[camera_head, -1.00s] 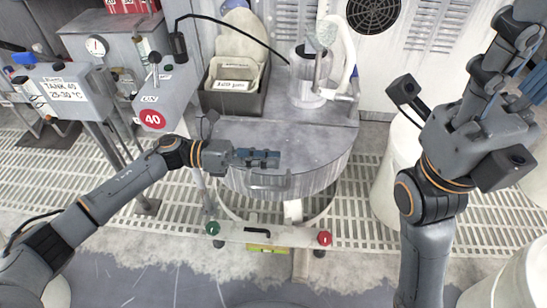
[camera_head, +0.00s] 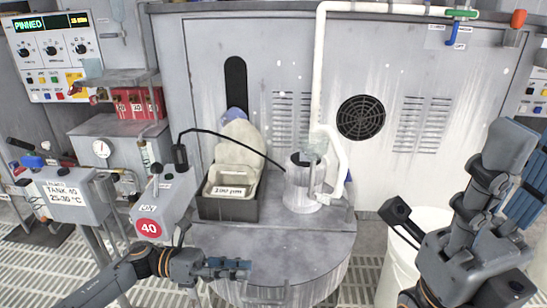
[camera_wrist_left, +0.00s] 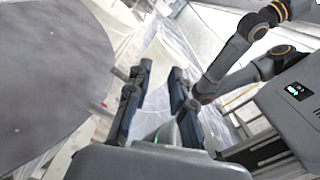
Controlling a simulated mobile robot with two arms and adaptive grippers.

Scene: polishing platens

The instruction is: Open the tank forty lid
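I cannot tell which surface is the tank forty lid. My left gripper (camera_head: 247,268) is over the left front of the platform. In the left wrist view my left gripper (camera_wrist_left: 161,70) has its fingers apart with nothing held, beside a large grey round surface (camera_wrist_left: 50,75). My right gripper (camera_head: 455,248) is spread open and empty at the lower right.
On the platform stand a black bin (camera_head: 228,208) with a pale labelled insert and a clear cylinder (camera_head: 303,185) under white piping (camera_head: 322,70). A white barrel (camera_head: 400,265) is at the right, and a panel reading PINNED (camera_head: 50,60) is at upper left.

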